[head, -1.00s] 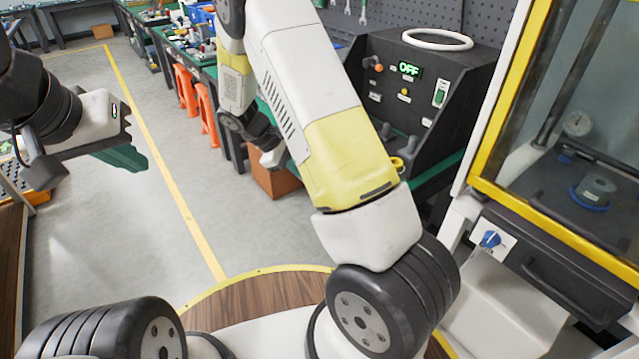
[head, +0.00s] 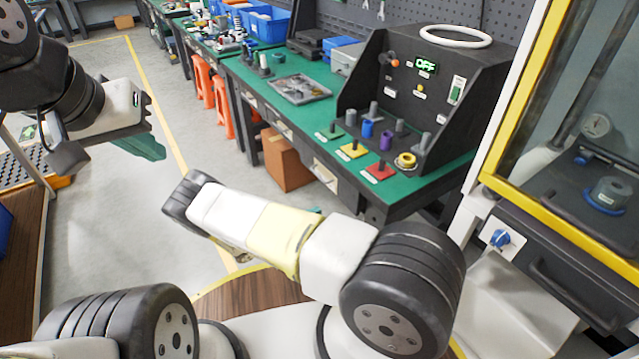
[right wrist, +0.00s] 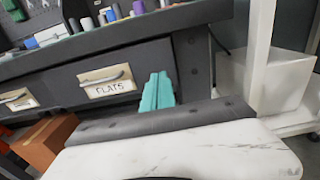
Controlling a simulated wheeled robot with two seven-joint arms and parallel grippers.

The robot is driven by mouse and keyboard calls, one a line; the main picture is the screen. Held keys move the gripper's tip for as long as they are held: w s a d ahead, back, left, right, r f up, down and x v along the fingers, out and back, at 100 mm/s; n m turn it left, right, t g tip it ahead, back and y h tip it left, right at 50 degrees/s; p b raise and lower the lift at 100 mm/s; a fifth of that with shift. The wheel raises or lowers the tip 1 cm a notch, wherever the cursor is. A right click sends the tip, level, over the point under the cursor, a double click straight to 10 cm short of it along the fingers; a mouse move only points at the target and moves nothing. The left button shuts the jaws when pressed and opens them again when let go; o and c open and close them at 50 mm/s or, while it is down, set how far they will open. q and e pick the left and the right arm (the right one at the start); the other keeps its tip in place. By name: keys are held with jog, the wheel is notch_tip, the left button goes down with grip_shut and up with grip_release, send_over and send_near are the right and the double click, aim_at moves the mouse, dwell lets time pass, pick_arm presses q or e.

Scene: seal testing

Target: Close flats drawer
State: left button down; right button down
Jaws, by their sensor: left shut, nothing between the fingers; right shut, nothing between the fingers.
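The flats drawer (right wrist: 108,82) shows in the right wrist view as a dark front with a pale "FLATS" label and a bar handle. In the head view its front (head: 325,174) is under the bench's near end. Whether it sits flush or stands slightly out I cannot tell. My right gripper (right wrist: 157,92), with teal fingers, is shut and empty, in front of the right part of the drawer front; contact is unclear. In the head view my arm mostly hides that gripper. My left gripper (head: 144,148) is shut and empty in the air at the left, far from the drawer.
The green-topped bench (head: 300,115) carries a tray (head: 299,89), coloured samples and a black console (head: 415,90) reading OFF. A cardboard box (head: 287,158) stands under it. Another drawer (right wrist: 15,98) is left of the flats drawer. A yellow-framed machine (head: 500,185) stands right.

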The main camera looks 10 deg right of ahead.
aim_at(352, 194)
jog(key=x, duration=1.3)
jog(key=shift+d, duration=0.15)
jog(key=x, duration=0.4)
jog(key=shift+d+f, duration=0.1)
jog(key=shift+w+d, duration=0.15)
